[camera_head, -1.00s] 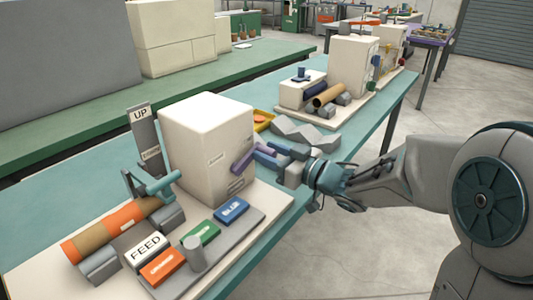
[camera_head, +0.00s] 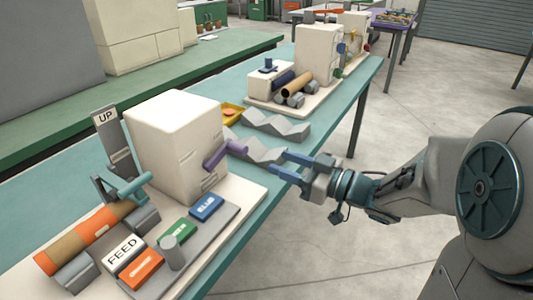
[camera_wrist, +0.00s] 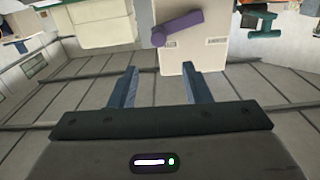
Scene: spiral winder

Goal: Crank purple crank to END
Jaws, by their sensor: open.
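The purple crank (camera_head: 226,153) sticks out from the right face of the white machine box (camera_head: 172,125) in the head view. In the wrist view the purple crank (camera_wrist: 178,27) lies across the box face, beyond the fingertips and a little right of centre. Its knob end is at the lower left there. My gripper (camera_head: 282,167) is open and empty, to the right of the crank and apart from it. In the wrist view its two blue fingers (camera_wrist: 160,70) stand wide apart with nothing between them. Labels near the crank are too small to read.
Grey zigzag blocks (camera_head: 262,150) and another machine (camera_head: 318,52) stand behind. Open floor lies right of the table.

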